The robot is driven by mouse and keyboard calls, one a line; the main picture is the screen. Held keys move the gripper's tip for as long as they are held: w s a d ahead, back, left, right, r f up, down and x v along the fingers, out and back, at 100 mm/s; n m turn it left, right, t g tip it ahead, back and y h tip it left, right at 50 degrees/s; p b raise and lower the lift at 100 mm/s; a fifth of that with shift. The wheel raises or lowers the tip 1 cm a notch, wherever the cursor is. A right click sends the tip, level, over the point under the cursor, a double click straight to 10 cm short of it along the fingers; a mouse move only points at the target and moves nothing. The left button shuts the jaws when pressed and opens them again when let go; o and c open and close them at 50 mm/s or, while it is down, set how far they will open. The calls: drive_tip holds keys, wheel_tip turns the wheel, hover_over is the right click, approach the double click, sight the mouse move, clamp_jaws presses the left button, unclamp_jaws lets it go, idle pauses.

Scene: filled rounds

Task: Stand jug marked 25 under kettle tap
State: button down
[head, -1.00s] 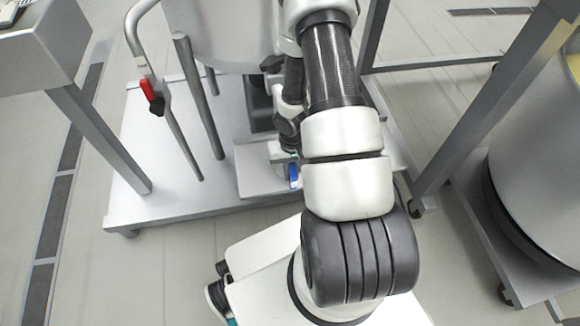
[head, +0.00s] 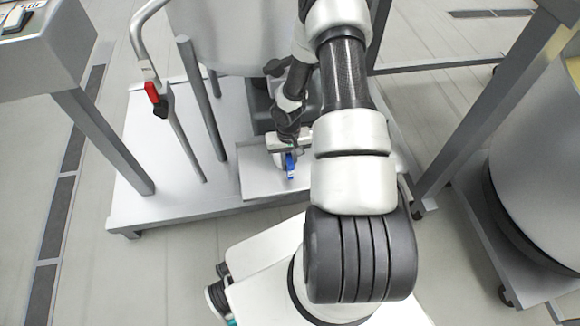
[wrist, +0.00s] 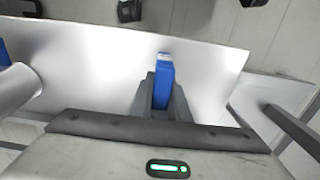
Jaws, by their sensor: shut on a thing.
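My gripper (wrist: 160,100) is shut on a blue upright piece (wrist: 165,75), which looks like a jug's handle. In the head view the blue piece (head: 290,165) shows below my wrist, over a light plate (head: 258,180) on the stand. The rest of the jug is hard to make out, and no 25 mark can be read. The large grey kettle (head: 225,35) stands behind, at the top. A dark fitting, probably its tap (head: 273,68), shows just left of my arm. I cannot tell whether the held thing touches the plate.
The kettle stand's base (head: 165,185) carries grey legs (head: 203,105) and a bent rail with a red grip (head: 152,92) on the left. A drum on a wheeled trolley (head: 535,160) stands at the right. A grey table (head: 45,50) is at the upper left.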

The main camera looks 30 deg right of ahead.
drive_tip(key=shift+w+d+f+b, duration=0.15)
drive_tip(key=shift+w, duration=0.45)
drive_tip(key=shift+w+d+f+b, duration=0.1)
drive_tip(key=shift+w+d+f, duration=0.1)
drive_tip(key=shift+w, duration=0.4)
drive_tip(key=shift+w+d+f+b, duration=0.1)
drive_tip(key=shift+w+d+b, duration=0.05)
drive_tip(key=shift+w, duration=0.45)
drive_tip(key=shift+f+b, duration=0.35)
drive_tip(key=shift+f, duration=0.1)
drive_tip(key=c, duration=1.1)
unclamp_jaws()
drive_tip(key=shift+r, duration=0.1)
drive_tip(key=shift+r+p, duration=1.1)
drive_tip(key=shift+r, duration=0.6)
